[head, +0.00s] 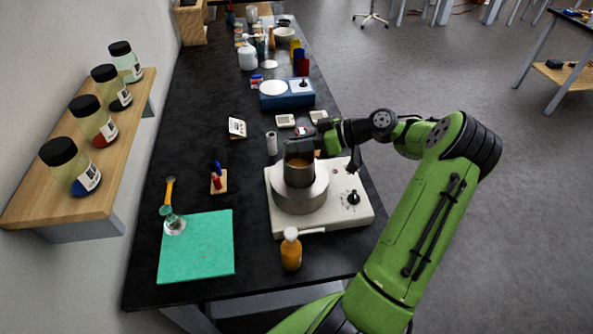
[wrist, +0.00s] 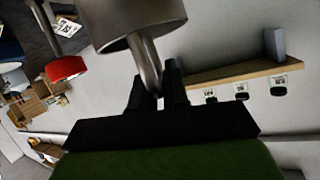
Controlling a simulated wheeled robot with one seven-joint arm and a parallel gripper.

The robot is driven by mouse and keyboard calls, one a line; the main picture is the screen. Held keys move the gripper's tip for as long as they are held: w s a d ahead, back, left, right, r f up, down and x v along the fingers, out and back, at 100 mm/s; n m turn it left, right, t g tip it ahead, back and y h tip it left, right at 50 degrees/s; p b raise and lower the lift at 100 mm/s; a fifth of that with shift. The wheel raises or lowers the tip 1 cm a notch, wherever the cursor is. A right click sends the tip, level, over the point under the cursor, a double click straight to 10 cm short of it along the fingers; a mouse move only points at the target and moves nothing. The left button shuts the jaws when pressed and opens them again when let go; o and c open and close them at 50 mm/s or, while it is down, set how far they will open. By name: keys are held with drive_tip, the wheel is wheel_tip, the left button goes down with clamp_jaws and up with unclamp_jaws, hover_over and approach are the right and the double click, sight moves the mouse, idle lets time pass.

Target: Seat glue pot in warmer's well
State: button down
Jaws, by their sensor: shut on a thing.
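The glue pot (head: 299,172) is a dark metal cup with brown glue in it, and it looks upright. It stands over the round grey well (head: 301,202) of the white warmer (head: 350,212); its lower part is hidden by the well's rim, and I cannot tell whether it rests on the bottom. My gripper (head: 303,147) is just behind the pot in the head view. In the wrist view my gripper (wrist: 159,92) is shut on the pot's handle (wrist: 148,66), with the pot's grey body (wrist: 130,18) beyond the fingers. The warmer does not show there.
An amber bottle (head: 291,251) stands close in front of the warmer. A green mat (head: 197,250) with a glass vessel (head: 173,223) lies to the left. A grey cylinder (head: 272,143) and a blue scale (head: 287,98) are behind. A shelf (head: 68,190) holds several jars.

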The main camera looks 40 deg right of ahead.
sight(299, 162)
wheel_tip(299, 162, down, 6)
drive_tip(key=shift+f, duration=0.15)
drive_tip(key=shift+f+b, duration=0.1)
drive_tip(key=shift+b, duration=0.2)
drive_tip(key=c, duration=1.1)
unclamp_jaws()
